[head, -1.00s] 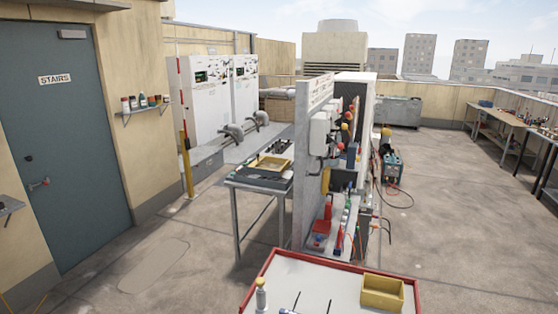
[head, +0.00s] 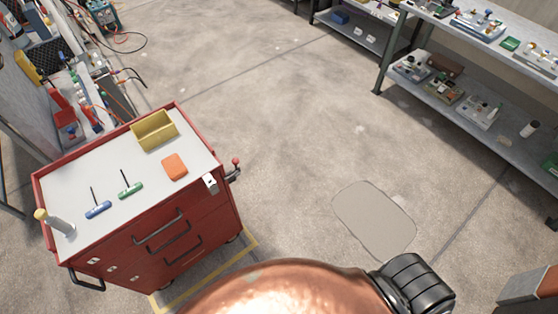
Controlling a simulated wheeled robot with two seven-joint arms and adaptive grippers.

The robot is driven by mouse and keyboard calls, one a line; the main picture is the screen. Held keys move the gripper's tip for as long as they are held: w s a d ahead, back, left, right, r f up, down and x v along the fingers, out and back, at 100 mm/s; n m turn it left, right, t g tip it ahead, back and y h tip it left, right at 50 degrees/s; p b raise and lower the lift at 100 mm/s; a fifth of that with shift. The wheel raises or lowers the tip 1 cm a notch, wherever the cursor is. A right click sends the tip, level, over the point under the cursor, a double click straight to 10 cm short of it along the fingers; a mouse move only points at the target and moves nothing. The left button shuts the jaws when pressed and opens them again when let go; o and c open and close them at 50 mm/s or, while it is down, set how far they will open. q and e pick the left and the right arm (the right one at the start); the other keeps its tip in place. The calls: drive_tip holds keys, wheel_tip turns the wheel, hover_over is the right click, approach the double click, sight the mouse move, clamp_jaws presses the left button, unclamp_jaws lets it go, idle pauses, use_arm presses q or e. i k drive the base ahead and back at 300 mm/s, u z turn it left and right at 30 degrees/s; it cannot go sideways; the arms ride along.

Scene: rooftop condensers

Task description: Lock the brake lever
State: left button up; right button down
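The red tool cart (head: 200,225) stands at the left in the head view, with a pale top and drawers with dark handles. A small lever with a red ball knob (head: 235,162) sticks out from the cart's right side, near the top corner. It looks like the brake lever; its knob points up. Its lower mount is small and dark, so its exact setting is hard to tell. Neither of my grippers shows in the view. A copper-coloured and black part of my own body fills the bottom middle.
On the cart lie a yellow bin (head: 154,132), an orange block (head: 175,167), a green T-handle tool (head: 130,190), a blue one (head: 98,209) and a yellow-capped bottle (head: 55,223). Shelved benches (head: 465,95) stand at the upper right. Floor right of the cart is clear.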

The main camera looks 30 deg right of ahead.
sight(235, 162)
drive_tip(key=z, duration=1.1)
drive_tip(key=k, duration=0.55)
drive_tip(key=u, duration=0.3)
